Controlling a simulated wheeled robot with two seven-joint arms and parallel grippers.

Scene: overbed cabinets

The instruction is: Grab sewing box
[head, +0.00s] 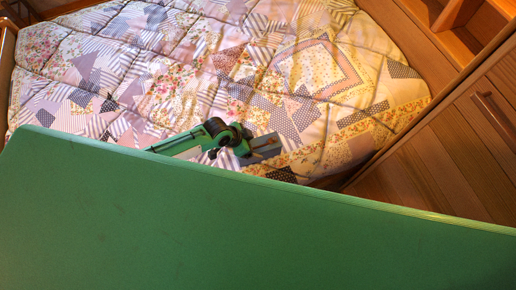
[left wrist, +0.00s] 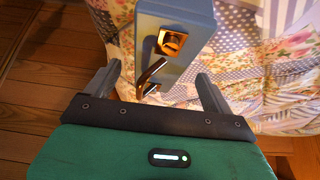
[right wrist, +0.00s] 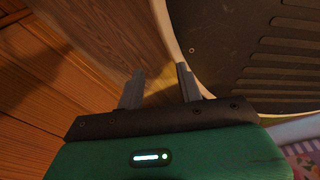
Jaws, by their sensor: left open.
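A blue-grey box with brass fittings and a handle, apparently the sewing box (left wrist: 184,62), shows upper middle in the left wrist view. In the head view a small part of it (head: 266,143) seems to show beside the bed's near edge. My left gripper (left wrist: 158,78) is open, its fingers on either side of the box's near, handled end. I cannot tell whether they touch it. In the head view the left gripper (head: 243,150) is small and partly hidden. My right gripper (right wrist: 160,72) is open and empty, low near wood panelling, in the right wrist view only.
A bed with a patchwork quilt (head: 180,60) fills the upper head view. A wooden cabinet (head: 450,150) with a handle stands at right. Plank floor (left wrist: 40,70) lies left of the box. A dark ribbed panel with pale rim (right wrist: 262,50) is close to my right gripper.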

